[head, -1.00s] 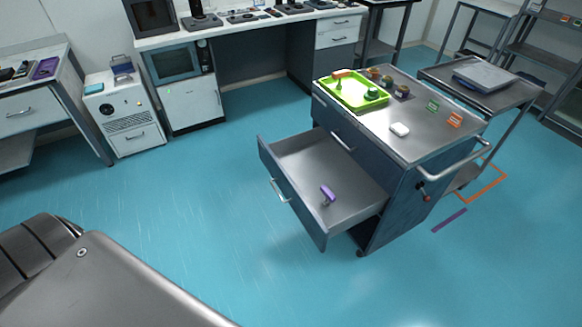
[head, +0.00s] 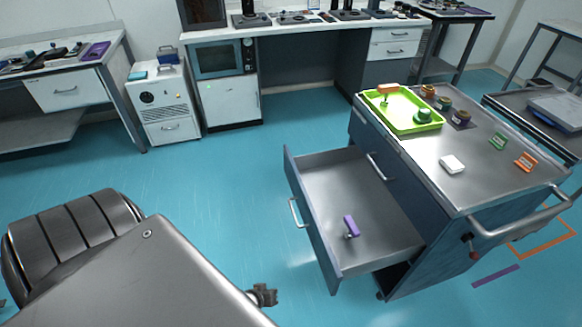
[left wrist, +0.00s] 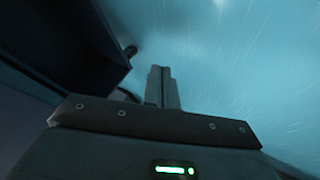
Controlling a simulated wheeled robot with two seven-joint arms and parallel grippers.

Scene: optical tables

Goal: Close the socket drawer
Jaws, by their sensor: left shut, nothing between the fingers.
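The socket drawer (head: 375,215) is pulled out of the blue-grey cart (head: 440,225), low on its left side. Its front panel (head: 312,222) carries a silver handle (head: 297,212). A purple tool-like object (head: 351,226) lies inside the drawer. My left gripper (left wrist: 163,72) is shut and empty in the left wrist view, over blue floor. A dark, drawer-like edge (left wrist: 75,45) is at upper left there, apart from the fingertips. In the head view my left arm enters from lower left, left of the drawer. My right gripper is not in view.
A green tray (head: 408,122), a white block (head: 452,164) and small coloured items are on the cart top. A push handle (head: 520,222) sticks out at its right. A bench with a microwave (head: 219,59) stands behind. Open floor (head: 215,180) is left of the drawer.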

